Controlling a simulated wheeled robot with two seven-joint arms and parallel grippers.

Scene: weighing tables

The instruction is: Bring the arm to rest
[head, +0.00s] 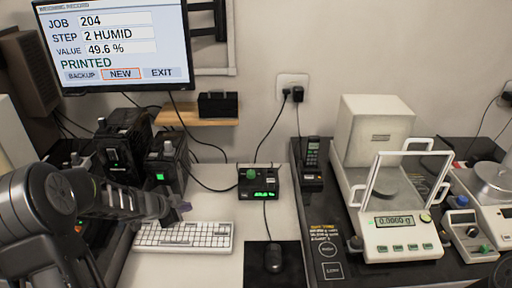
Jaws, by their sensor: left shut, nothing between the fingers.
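My left arm comes in from the left edge and reaches over the desk. My left gripper (180,211) is shut and empty. It appears at the upper left part of the white keyboard (185,238) and hides some of it; I cannot tell whether it touches the keys. My right gripper is not in view.
A monitor (118,85) reads "PRINTED" at top left. Black devices (170,160) stand behind my left arm. A small box with a green display (258,182), a mouse (273,259) and a phone (311,158) lie further right. A balance (400,235) reading 0.0000 g stands on the dark bench.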

